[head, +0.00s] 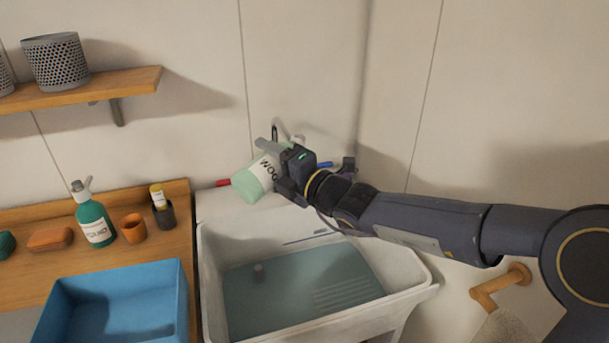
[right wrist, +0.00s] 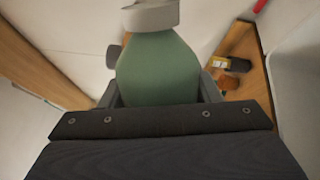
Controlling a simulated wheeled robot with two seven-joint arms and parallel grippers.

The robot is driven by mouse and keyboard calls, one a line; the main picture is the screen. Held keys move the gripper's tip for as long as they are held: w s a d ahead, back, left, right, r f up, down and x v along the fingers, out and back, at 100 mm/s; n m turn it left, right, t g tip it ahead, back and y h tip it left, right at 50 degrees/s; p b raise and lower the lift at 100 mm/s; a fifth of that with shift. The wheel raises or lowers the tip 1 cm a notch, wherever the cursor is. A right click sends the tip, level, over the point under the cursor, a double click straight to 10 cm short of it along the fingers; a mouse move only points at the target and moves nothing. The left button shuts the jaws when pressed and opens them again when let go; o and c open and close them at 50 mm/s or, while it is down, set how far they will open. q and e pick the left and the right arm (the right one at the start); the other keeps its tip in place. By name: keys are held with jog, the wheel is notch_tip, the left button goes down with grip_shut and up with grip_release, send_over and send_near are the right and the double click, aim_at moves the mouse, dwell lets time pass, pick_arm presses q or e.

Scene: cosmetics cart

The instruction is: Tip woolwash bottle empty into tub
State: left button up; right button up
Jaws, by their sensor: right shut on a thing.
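The woolwash bottle (head: 252,180) is pale green with a white label reading "WOO". It is held tilted above the back of the white tub (head: 210,280), its base toward the lower left. My right gripper (head: 288,172) is shut on it. In the right wrist view the bottle (right wrist: 158,70) stands between the fingers of the right gripper (right wrist: 158,98), with a pale cap at the top edge. The tub holds greyish-blue water (head: 290,290). I cannot see any liquid coming out of the bottle. My left gripper is not in view.
A shelf (head: 130,82) is above. A wooden holder (head: 500,287) is on the right wall.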

aim_at(264, 193)
jog(key=f+n+b, duration=0.2)
jog(key=n+b, duration=0.2)
jog(key=n, duration=0.1)
jog(key=s+a+f+n+b, duration=0.1)
jog(key=f+n+b, duration=0.1)
jog(key=n+b, duration=0.3)
jog(key=f+n+g+b, duration=0.1)
jog(key=f+n+b, duration=0.1)
jog(key=n+b, duration=0.3)
jog(key=shift+s+a+f+n, duration=0.35)
jog(key=shift+n, duration=0.25)
